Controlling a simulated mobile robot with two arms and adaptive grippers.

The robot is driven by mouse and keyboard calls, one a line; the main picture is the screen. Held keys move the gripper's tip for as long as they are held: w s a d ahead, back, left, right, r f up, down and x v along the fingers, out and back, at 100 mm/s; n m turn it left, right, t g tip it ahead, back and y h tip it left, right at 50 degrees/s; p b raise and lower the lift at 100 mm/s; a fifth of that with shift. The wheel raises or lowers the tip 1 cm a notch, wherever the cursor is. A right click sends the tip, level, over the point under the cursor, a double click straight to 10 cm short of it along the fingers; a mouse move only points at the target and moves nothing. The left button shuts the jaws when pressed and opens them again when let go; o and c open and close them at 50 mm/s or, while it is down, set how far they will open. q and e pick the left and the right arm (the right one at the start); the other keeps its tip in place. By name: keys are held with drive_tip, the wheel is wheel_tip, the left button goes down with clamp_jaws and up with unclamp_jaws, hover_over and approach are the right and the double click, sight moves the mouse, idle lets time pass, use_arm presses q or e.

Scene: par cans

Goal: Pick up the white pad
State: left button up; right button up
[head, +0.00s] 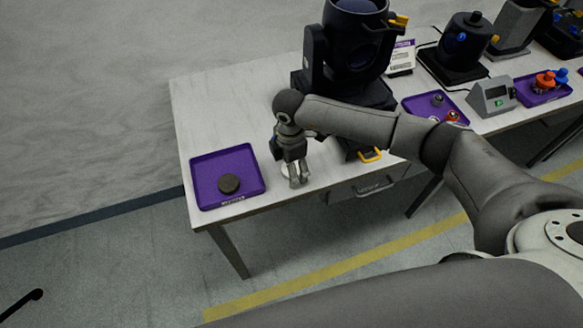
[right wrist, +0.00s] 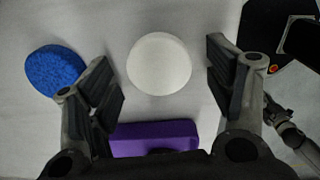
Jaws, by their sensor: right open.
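The white pad (right wrist: 159,63) is a round, flat disc lying on the light table in the right wrist view. In the head view only a sliver of the white pad (head: 286,170) shows beside my right gripper (head: 298,178). My right gripper points down over the table near its front edge. In the right wrist view its two fingers (right wrist: 165,88) are spread wide, with the white pad between them in the picture and nothing held. How high the fingers are above the pad is hard to tell. My left gripper is not in view.
A blue pad (right wrist: 57,71) lies left of the white one in the wrist view, close to a finger. A purple object (right wrist: 155,138) is below. A black stage light (head: 350,45) stands behind my arm.

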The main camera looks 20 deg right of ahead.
drive_tip(key=c, duration=0.8)
drive_tip(key=shift+r, duration=0.1)
drive_tip(key=shift+r, duration=0.5)
wheel_tip(320, 180, up, 2)
drive_tip(key=shift+d+r, duration=0.1)
drive_tip(key=shift+r, duration=0.05)
drive_tip(key=s+d+r+b, duration=0.4)
drive_tip(key=s+d+r, duration=0.3)
drive_tip(key=s+r, duration=0.2)
drive_tip(key=s, duration=0.2)
drive_tip(key=shift+s+d+r, duration=0.15)
drive_tip(key=shift+s+r, duration=0.15)
drive_tip(key=shift+s, duration=0.1)
